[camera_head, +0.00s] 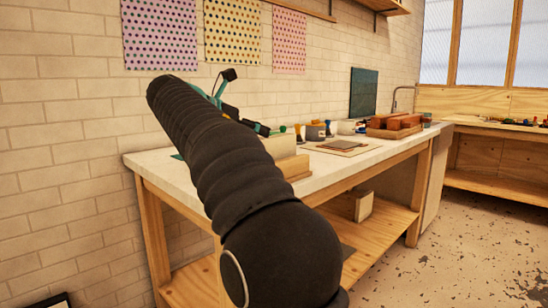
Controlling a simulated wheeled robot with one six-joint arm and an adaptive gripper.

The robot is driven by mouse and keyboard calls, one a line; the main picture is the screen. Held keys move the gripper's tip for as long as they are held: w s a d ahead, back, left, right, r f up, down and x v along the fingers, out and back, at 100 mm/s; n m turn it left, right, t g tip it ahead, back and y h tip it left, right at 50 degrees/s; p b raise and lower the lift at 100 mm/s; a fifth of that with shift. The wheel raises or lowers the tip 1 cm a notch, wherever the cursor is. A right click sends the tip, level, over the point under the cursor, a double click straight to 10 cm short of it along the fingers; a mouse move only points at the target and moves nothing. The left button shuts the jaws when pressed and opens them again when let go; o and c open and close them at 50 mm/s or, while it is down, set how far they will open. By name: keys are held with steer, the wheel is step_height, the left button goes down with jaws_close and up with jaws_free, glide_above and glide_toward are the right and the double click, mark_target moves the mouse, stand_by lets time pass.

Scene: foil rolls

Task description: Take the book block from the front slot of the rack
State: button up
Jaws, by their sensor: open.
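A pale cream block (281,146), which looks like the book block, stands upright in a low wooden rack (296,167) near the workbench's front left. My dark ribbed arm covers their left part, so the slots cannot be made out. My gripper (250,104) shows partly behind the arm, with teal links and dark fingertips. It is open, with one finger up against the wall background and the other lower, near the block's top edge in the picture. I cannot tell its distance from the block. Nothing shows between the fingers.
The white-topped workbench (335,170) runs along the brick wall. A flat board with a brown piece (343,145) lies right of the rack. Reddish-brown blocks (396,121) sit in a wooden tray farther back. Small tools and containers (316,130) stand behind. Open floor lies at right.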

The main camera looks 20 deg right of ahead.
mark_target(270, 137)
steer(key=shift+w+x, duration=0.15)
steer(key=shift+x, duration=1.6)
steer(key=shift+w+x, duration=0.2)
steer(key=shift+x, duration=1.55)
steer(key=shift+a, duration=0.15)
jaws_close()
